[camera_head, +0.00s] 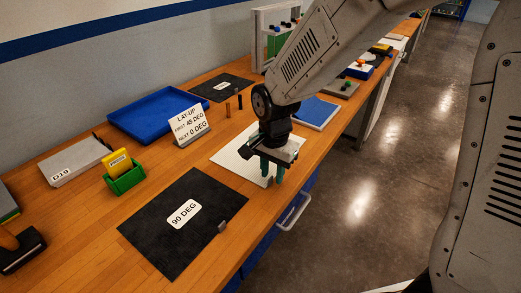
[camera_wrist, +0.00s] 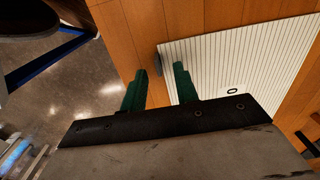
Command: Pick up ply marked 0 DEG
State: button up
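My gripper (camera_head: 272,174) is over the near edge of a white sheet (camera_head: 232,160), its green fingers pointing down. In the wrist view my gripper (camera_wrist: 161,78) has its fingers apart with nothing between them. There the white sheet (camera_wrist: 240,60) shows fine parallel lines and a small dark oval mark. A small grey tab (camera_wrist: 158,62) is at its edge, just beyond the fingertips. I cannot read a 0 DEG mark on any sheet. A black ply marked 90 DEG (camera_head: 165,245) lies at the front left. Another black ply (camera_head: 232,79) lies farther back, its label too small to read.
A lay-up sign (camera_head: 187,128) names 45 DEG and 0 DEG. A blue tray (camera_head: 135,119), a green holder (camera_head: 125,181) with a yellow card, and a grey box marked D19 (camera_head: 78,164) stand at left. A blue-topped panel (camera_head: 318,112) lies beyond my gripper. Floor is clear at right.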

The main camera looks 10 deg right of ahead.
grip_shut()
dwell(0.3)
